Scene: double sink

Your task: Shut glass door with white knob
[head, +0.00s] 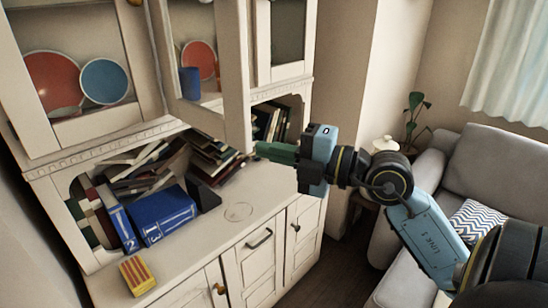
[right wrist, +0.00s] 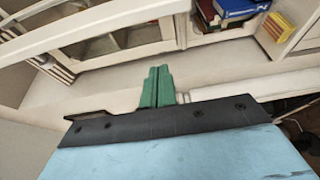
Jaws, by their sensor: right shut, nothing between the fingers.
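A white cabinet has several glass-fronted doors. The middle glass door (head: 236,85) stands open, swung outward, with its lower corner above the counter. My right gripper (head: 260,149) has green fingers, shut and empty, by the lower right corner of the open door. Whether they touch it I cannot tell. In the right wrist view the shut fingers (right wrist: 157,84) point toward the cabinet, with a slanted white frame (right wrist: 95,25) at upper left.
The counter (head: 240,212) holds blue binders (head: 165,215), piled books (head: 215,155) and a yellow-red box (head: 137,275). Plates (head: 104,81) and a blue cup (head: 190,82) stand inside the cabinet. A grey sofa (head: 490,165) and a plant (head: 414,110) are at right.

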